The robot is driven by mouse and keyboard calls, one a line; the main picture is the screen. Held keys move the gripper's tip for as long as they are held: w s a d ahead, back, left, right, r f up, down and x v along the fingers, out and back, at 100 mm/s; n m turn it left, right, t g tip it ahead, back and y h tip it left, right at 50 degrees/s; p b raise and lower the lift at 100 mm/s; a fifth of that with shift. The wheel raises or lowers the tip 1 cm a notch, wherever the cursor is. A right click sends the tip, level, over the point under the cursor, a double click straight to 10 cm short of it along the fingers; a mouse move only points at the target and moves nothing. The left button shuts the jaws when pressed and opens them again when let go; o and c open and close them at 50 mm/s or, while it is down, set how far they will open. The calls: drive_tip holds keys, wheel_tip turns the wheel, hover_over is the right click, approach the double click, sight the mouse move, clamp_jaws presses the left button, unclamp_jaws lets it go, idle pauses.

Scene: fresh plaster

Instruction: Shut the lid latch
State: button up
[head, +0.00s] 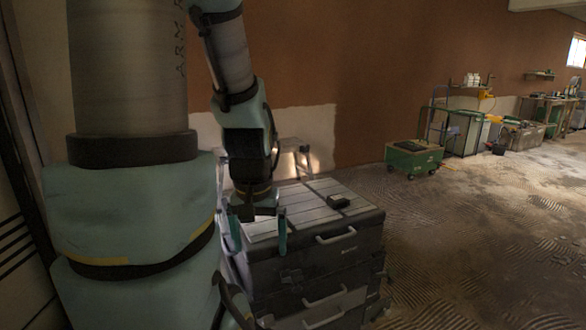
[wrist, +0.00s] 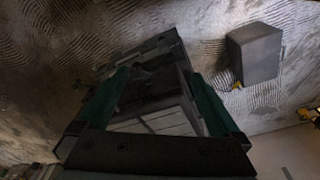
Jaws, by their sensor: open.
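A stack of dark grey cases (head: 315,262) stands on the floor, with a pale slatted lid (head: 310,205) on top. The lid looks level. A light handle (head: 336,236) sits on the upper front, and a dark fitting that may be the latch (head: 291,277) shows below it, too dim to tell if it is shut. My gripper (head: 259,236) points down at the left front of the top case, its teal fingers apart and nothing visible between them. In the wrist view the dark case (wrist: 150,78) lies between and beyond the open fingers; I cannot tell any contact.
A grey box (wrist: 255,53) shows on the floor in the wrist view. A green wheeled cart (head: 413,157) and work benches (head: 545,108) stand further back. The floor (head: 480,230) at right is open.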

wheel_tip(320, 180, up, 9)
drive_tip(key=p, duration=0.7)
